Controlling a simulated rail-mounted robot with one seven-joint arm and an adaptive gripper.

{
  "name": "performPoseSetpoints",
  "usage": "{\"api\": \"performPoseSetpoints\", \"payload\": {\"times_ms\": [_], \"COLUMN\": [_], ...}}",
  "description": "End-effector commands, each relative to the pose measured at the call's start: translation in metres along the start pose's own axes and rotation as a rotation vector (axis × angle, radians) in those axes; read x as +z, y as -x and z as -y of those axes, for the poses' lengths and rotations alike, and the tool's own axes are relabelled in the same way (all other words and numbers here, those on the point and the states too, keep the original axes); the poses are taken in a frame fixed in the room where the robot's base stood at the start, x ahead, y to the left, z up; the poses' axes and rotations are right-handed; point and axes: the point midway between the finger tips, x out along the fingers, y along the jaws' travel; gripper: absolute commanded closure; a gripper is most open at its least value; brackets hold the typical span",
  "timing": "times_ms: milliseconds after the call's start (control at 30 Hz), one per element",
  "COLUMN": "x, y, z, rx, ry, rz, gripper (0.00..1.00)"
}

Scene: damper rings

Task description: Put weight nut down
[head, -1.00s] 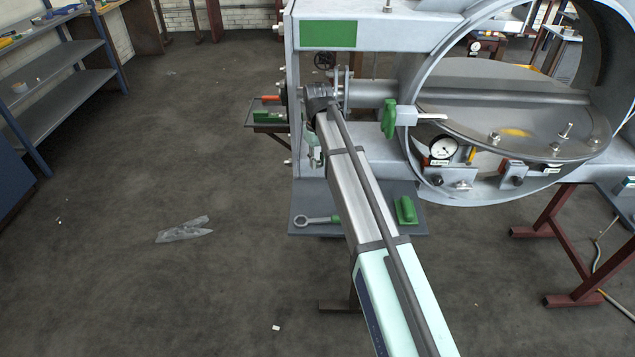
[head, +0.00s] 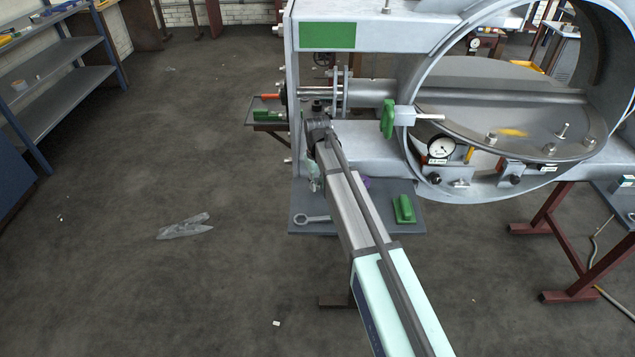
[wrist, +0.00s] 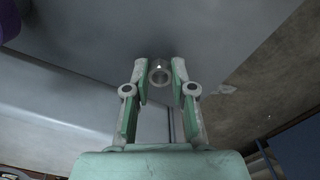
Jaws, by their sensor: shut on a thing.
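The weight nut (wrist: 159,77) is a small grey metal ring between the fingertips of my gripper (wrist: 160,82) in the wrist view. My gripper is shut on it, with a broad grey surface (wrist: 185,30) behind it. In the head view my gripper (head: 314,172) is largely hidden by my own wrist, in front of the frame and just above the grey tray (head: 350,228). The nut cannot be made out there. I cannot tell whether the nut touches the surface.
A ring spanner (head: 312,219) and a green block (head: 403,209) lie on the tray. Above are the shaft (head: 370,88), a green clamp handle (head: 388,118), a dial gauge (head: 441,148) and the large round duct (head: 412,165).

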Motion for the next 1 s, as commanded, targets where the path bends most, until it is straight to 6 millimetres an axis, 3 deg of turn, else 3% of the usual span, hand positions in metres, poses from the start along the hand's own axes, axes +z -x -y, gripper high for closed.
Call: {"api": "performPoseSetpoints", "payload": {"times_ms": [633,667,700,733,1000], "x": [0.000,0.000,0.000,0.000,0.000], "y": [-0.012,-0.012,-0.012,-0.012,-0.011], "z": [0.000,0.000,0.000,0.000,0.000], "rx": [0.000,0.000,0.000,0.000,0.000], "ry": [0.000,0.000,0.000,0.000,0.000], "rz": [0.000,0.000,0.000,0.000,0.000], "gripper": [1.00,0.69,0.55,0.51,0.51]}}
